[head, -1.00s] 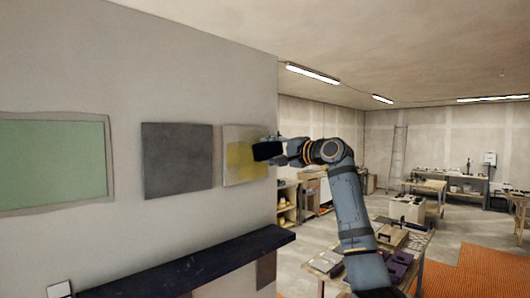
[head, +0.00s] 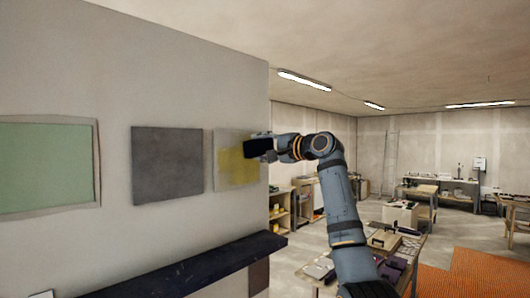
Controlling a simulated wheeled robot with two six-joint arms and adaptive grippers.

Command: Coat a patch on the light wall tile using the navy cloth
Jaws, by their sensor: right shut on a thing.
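The light wall tile (head: 228,138) hangs on the wall, at the right of a dark grey tile (head: 167,163). A yellow patch (head: 236,168) covers much of its middle and lower right, and its upper left stays pale. My right gripper (head: 262,148) is at the tile's upper right edge, shut on a very dark piece that looks like the navy cloth (head: 256,147). The cloth overlaps the tile in the picture; I cannot tell if it touches. My left gripper is not in view.
A green framed panel (head: 45,165) is further left on the wall. A dark shelf (head: 200,267) juts out below the tiles. A table with boxes and tools (head: 385,240) stands behind my right arm. The wall ends just right of the light tile.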

